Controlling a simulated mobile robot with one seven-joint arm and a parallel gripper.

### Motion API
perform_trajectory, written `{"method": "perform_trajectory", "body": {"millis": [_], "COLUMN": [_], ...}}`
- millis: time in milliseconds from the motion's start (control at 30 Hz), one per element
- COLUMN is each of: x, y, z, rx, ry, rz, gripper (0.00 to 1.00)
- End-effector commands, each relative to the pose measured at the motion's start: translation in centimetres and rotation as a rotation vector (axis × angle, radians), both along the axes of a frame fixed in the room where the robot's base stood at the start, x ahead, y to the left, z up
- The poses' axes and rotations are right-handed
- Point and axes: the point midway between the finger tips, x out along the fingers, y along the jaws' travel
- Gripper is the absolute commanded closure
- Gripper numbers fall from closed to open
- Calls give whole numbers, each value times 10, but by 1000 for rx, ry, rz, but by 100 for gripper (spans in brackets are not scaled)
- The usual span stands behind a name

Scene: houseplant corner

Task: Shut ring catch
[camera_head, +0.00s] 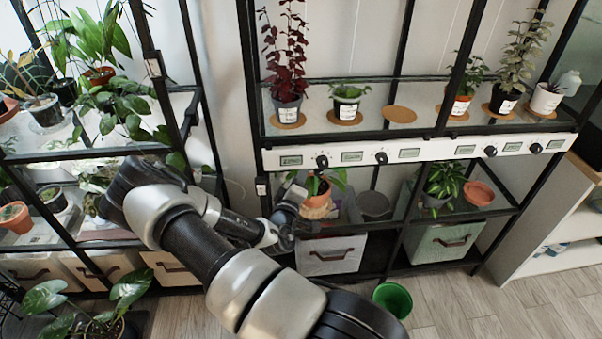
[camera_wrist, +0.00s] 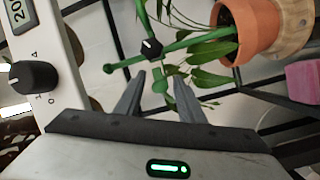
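In the wrist view, a green jointed piece with crossing rods (camera_wrist: 200,42) and a black knob (camera_wrist: 151,47) lies just beyond my fingertips. It may be the ring catch; I cannot tell whether it is open or shut. A terracotta pot (camera_wrist: 250,28) with a trailing leafy plant is beside it, and the pot also shows in the head view (camera_head: 317,191). My gripper (camera_wrist: 158,78) is open, its two fingers apart, with the lower end of a green rod seen between the tips. I cannot tell whether they touch it. In the head view, my gripper is at the lower shelf, left of the pot.
A shelf rail with black knobs (camera_head: 381,158) runs above, and one knob (camera_wrist: 33,77) is close at left in the wrist view. Black shelf posts stand around my arm. A grey drawer box (camera_head: 331,254) is below, and a green bucket (camera_head: 392,299) stands on the floor.

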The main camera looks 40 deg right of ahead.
Motion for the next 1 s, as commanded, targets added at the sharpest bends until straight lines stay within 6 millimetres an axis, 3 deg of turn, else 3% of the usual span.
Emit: {"method": "perform_trajectory", "body": {"millis": [267,500,733,1000], "x": [2,1,-2,-8], "y": [-1,-1,-6,-18], "z": [0,0,1,1], "rx": [0,0,-10,-8], "ry": [0,0,2,3], "rz": [1,1,56,327], "gripper": [64,100,100,100]}}
